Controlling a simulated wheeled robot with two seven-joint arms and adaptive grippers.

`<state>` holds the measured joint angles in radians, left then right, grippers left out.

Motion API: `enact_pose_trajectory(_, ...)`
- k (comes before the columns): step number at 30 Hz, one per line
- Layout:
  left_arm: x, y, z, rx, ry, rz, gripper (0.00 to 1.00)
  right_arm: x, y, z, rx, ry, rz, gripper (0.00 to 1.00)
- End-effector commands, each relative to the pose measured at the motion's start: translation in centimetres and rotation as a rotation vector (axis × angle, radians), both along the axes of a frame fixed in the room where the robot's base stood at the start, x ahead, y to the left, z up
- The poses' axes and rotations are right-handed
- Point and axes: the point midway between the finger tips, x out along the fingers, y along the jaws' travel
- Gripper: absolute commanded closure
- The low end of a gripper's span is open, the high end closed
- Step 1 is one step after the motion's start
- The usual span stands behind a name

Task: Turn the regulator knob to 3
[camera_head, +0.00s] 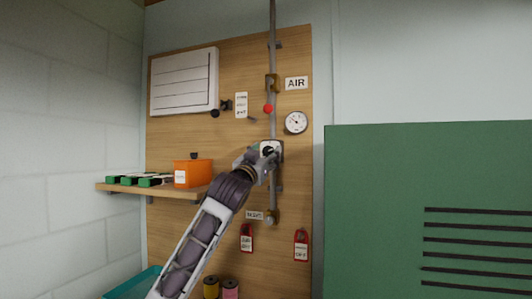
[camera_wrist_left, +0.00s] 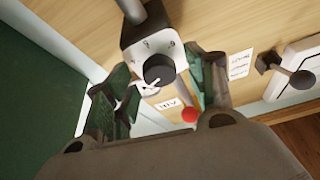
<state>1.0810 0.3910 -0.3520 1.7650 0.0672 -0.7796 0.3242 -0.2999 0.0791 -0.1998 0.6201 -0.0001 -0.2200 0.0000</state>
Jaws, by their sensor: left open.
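The regulator (camera_head: 279,146) is on the vertical pipe on the wooden panel, mostly hidden behind my left gripper (camera_head: 262,154) in the head view. In the left wrist view, its pale dial plate (camera_wrist_left: 137,52) carries small digits, not all clear. The round dark knob (camera_wrist_left: 158,69) sits on this plate with a pale mark near its lower edge. My left gripper is open, with one green-padded finger on each side of the knob in the picture. I see no finger clearly touching it. My right gripper is in neither view.
A round gauge (camera_head: 296,122), an AIR sign (camera_head: 296,83) and a red ball handle (camera_head: 268,109) are above the regulator. A shelf (camera_head: 158,189) with an orange bin (camera_head: 192,173) is at left. A large green cabinet (camera_head: 375,190) stands at right. Red tags (camera_head: 301,246) hang below.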

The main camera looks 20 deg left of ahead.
Motion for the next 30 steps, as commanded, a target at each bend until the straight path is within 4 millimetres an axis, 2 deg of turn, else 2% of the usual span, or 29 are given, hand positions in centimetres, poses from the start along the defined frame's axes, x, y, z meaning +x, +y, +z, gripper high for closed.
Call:
enact_pose_trajectory(12,0.29,-0.06,0.07,0.000,0.000,-0.001,0.46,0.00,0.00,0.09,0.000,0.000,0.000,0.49)
enact_pose_trajectory(22,0.28,-0.06,0.07,0.000,0.000,-0.001,0.88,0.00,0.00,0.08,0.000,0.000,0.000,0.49)
enact_pose_trajectory(30,0.27,-0.11,0.05,-0.019,0.000,-0.001,0.90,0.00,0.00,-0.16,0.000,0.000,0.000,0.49)
